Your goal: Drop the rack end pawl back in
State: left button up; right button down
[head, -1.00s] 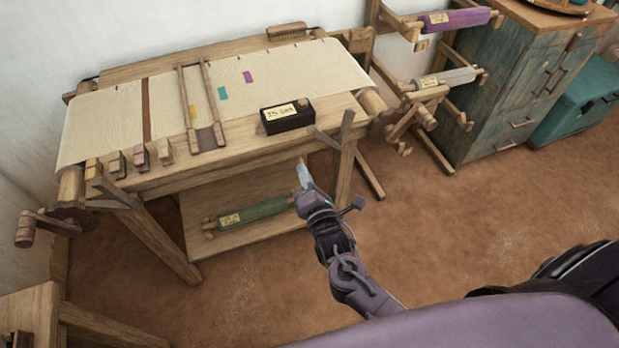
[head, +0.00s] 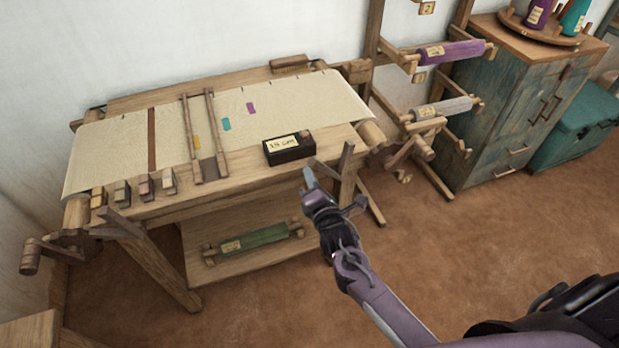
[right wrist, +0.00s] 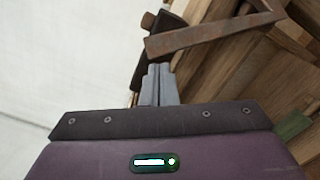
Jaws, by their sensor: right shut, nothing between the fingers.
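My right gripper (head: 309,178) is shut and empty in the head view, close to the front right corner of the loom (head: 235,187). A forked dark wooden piece (head: 343,160) at that corner stands just beyond and right of the fingertips. In the right wrist view the shut grey fingers (right wrist: 158,85) point at a brown flat bar (right wrist: 212,37), with a dark block behind it. A small gap or overlap between them cannot be told apart. The rack (head: 392,100) with yarn rolls stands right of the loom. I cannot tell which small part is its end pawl. My left gripper is out of view.
A black box with a label (head: 289,148) sits on the loom's right front. A green roll (head: 254,239) lies on the lower shelf. A crank (head: 422,149) sticks out by the rack. A green cabinet (head: 515,110) stands at the right. The floor in front is clear.

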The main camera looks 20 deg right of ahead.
jog(key=shift+d+r+m+p, duration=0.9)
jog(key=shift+r+m+p, duration=0.2)
jog(key=shift+p, duration=0.05)
jog(key=d+r+m+p, duration=0.2)
jog(key=d+m+p, duration=0.1)
jog(key=d+m, duration=0.4)
jog(key=shift+w+d+r+p, duration=0.2)
jog(key=shift+d+r+p, duration=0.15)
jog(key=shift+d, duration=0.55)
jog(key=shift+r, duration=0.1)
